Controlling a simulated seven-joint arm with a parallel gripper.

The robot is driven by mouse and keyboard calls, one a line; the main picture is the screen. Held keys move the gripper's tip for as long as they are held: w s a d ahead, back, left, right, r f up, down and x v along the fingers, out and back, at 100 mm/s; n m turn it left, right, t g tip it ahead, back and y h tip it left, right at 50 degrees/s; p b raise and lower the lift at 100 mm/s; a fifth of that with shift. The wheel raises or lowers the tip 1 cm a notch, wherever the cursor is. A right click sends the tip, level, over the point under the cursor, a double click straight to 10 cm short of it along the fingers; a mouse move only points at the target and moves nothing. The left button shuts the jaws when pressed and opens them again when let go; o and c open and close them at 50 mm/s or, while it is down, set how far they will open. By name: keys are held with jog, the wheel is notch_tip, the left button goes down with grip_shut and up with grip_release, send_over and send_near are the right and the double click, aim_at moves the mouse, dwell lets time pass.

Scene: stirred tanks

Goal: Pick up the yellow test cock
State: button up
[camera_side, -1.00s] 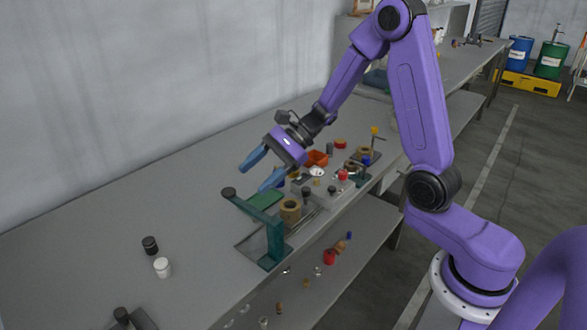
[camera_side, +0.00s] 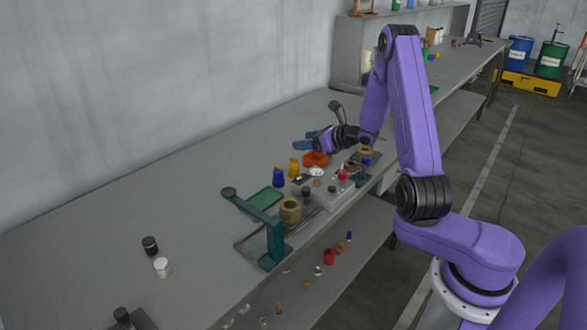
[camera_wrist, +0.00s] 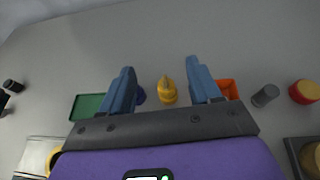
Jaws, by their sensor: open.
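The yellow test cock (camera_side: 293,167) stands on the grey bench, between a blue piece and an orange tray. In the wrist view the yellow test cock (camera_wrist: 168,92) shows between my two blue fingers, with room on both sides and no contact visible. My gripper (camera_side: 304,141) is open and empty, beyond the cock in the side view. In the wrist view my gripper (camera_wrist: 160,68) has its fingers wide apart.
The blue piece (camera_side: 279,178) stands close to the cock; my left finger partly hides it in the wrist view. The orange tray (camera_side: 317,158) and a green tray (camera_side: 267,199) lie on either side. A teal stand (camera_side: 274,240) rises nearer the front edge.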

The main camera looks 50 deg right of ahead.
aim_at(295, 160)
jog(key=shift+a+f, duration=0.1)
jog(key=shift+f, duration=3.05)
jog(key=x, duration=0.5)
jog(key=shift+f, duration=0.1)
jog(key=c, duration=1.1)
